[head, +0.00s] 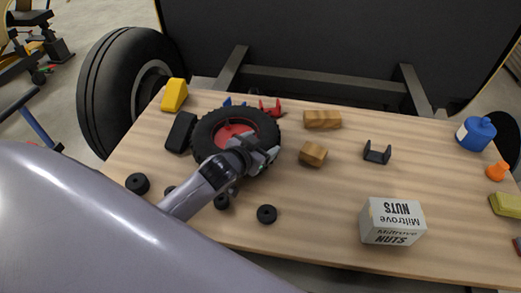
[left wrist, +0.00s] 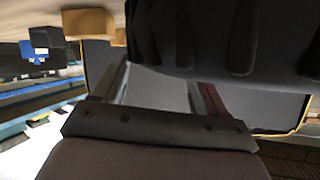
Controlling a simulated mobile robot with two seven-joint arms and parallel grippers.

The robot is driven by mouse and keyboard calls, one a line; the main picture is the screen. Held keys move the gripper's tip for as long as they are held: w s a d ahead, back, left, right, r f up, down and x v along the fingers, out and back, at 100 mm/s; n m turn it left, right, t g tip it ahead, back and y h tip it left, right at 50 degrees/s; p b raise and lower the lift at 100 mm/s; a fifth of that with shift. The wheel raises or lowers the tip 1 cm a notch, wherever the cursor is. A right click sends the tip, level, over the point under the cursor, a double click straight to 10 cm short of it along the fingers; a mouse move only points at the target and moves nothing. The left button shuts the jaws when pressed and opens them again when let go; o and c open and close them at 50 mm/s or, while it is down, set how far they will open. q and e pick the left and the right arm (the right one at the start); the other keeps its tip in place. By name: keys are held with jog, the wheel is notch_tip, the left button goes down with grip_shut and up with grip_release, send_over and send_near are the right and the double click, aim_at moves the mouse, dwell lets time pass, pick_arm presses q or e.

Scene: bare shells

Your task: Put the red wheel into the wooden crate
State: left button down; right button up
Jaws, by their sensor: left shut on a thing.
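The red wheel (head: 206,128) has a thick black tyre and a red hub, and is over the left part of the wooden table. My left gripper (head: 262,158) reaches its near right side and is shut on it. The fingertips are hard to make out against the tyre. In the left wrist view the dark tyre (left wrist: 225,35) fills the upper part, close to the camera. I cannot tell whether the wheel touches the table. I cannot make out a wooden crate in either view. My right gripper is not in view.
The table (head: 300,205) also holds two wooden blocks (head: 322,119), a black bracket (head: 377,153), a nuts box (head: 392,222), a yellow block (head: 174,95), a black block (head: 181,132) and small black wheels (head: 267,214). A blue jug (head: 476,134) stands far right. A large tyre (head: 125,90) is behind left.

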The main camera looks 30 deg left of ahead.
pick_arm(q)
jog(key=shift+f, duration=0.6)
jog(key=shift+f, duration=0.2)
jog(key=shift+c, duration=0.2)
grip_release()
jog(key=shift+f, duration=0.1)
